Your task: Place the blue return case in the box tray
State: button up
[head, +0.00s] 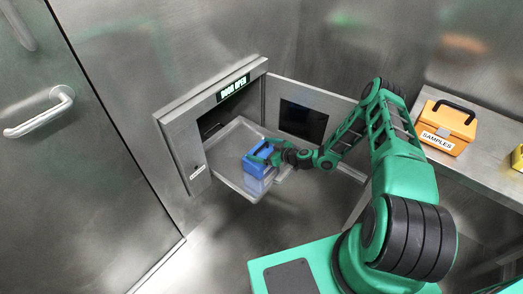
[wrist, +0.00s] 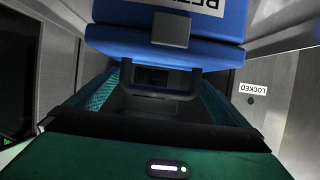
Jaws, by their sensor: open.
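The blue return case (head: 256,165) is at the right part of the clear box tray (head: 226,150), which extends from the open wall box. It looks upright and inside the tray's outline, but I cannot tell for sure that it touches the tray floor. In the wrist view the case (wrist: 225,22) fills the top, with a pale label partly cut off and its dark handle (wrist: 160,93) towards me. My gripper (head: 269,152) is at the case's handle side. In the wrist view its teal fingers (wrist: 162,72) are apart, on either side of the handle.
The wall box (head: 181,150) has a lit "DOOR OPEN" sign (head: 233,88). Its door (head: 308,118) stands open behind my forearm. An orange "SAMPLES" case (head: 446,127) sits on a metal bench (head: 480,165) at right. A closed room door (head: 60,170) is at left.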

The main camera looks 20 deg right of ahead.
jog(key=v, duration=1.2)
jog(key=s+d+r+m+g+h, duration=0.1)
jog(key=s+d+r+g+h, duration=0.15)
jog(key=s+r, duration=0.5)
jog(key=s+d+r+m+g+h, duration=0.1)
jog(key=s+d+r+g, duration=0.3)
jog(key=r, duration=0.7)
jog(key=s+d+r+m+g+h, duration=0.1)
jog(key=s+d+r+g+h, duration=0.15)
jog(key=s+r, duration=0.45)
jog(key=s+d+r+m+g, duration=0.1)
jog(key=s+r+m, duration=0.4)
jog(key=s+r, duration=0.3)
jog(key=s+d+r+m+g+h, duration=0.1)
jog(key=s+r+m, duration=0.4)
jog(key=s+r, duration=0.4)
jog(key=s, duration=0.5)
jog(key=shift+s+d+r+m+h, duration=0.2)
jog(key=shift+s+r+m+h, duration=0.05)
jog(key=shift+s+m+h, duration=0.1)
